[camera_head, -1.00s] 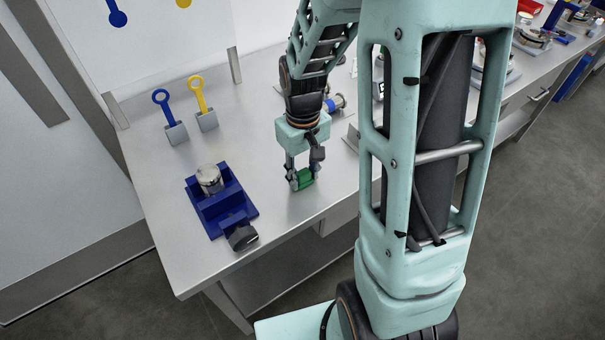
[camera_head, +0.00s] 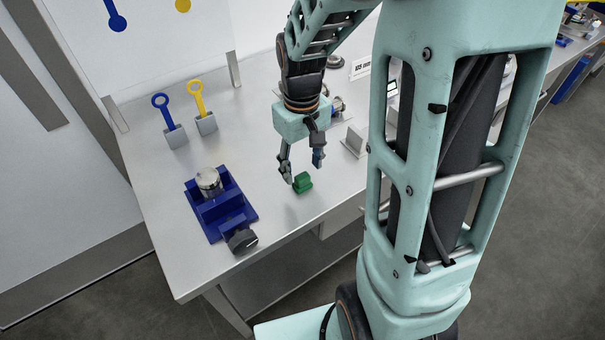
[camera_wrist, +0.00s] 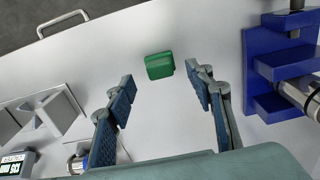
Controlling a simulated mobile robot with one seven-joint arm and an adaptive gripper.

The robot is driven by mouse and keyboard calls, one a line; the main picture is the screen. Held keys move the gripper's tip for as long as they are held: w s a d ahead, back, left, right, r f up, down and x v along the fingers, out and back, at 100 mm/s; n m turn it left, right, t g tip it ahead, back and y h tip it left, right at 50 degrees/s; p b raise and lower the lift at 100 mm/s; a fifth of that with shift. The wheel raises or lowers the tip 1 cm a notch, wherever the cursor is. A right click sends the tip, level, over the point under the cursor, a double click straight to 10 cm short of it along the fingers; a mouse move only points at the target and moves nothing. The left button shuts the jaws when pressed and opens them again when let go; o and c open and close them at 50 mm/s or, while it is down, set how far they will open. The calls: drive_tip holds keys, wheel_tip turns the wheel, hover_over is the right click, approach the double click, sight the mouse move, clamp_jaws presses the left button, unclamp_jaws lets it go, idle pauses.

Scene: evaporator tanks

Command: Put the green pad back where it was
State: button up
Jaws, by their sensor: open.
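The green pad (camera_head: 302,183) lies on the steel bench top near its front edge. It also shows in the wrist view (camera_wrist: 159,65), beyond the fingertips and roughly midway between them. My gripper (camera_head: 303,170) is open and empty just above and behind the pad. In the wrist view, its two blue-padded fingers (camera_wrist: 163,86) stand wide apart and the pad is clear of both.
A blue fixture (camera_head: 222,205) with a metal cylinder and black knob stands left of the pad; it also shows in the wrist view (camera_wrist: 262,75). Blue (camera_head: 175,135) and yellow (camera_head: 206,122) ring-handled tools stand in grey blocks behind it. Metal brackets (camera_head: 354,140) stand to the right.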

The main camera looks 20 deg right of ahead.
sight(302, 176)
wheel_tip(302, 176, up, 8)
drive_tip(key=shift+f, duration=0.25)
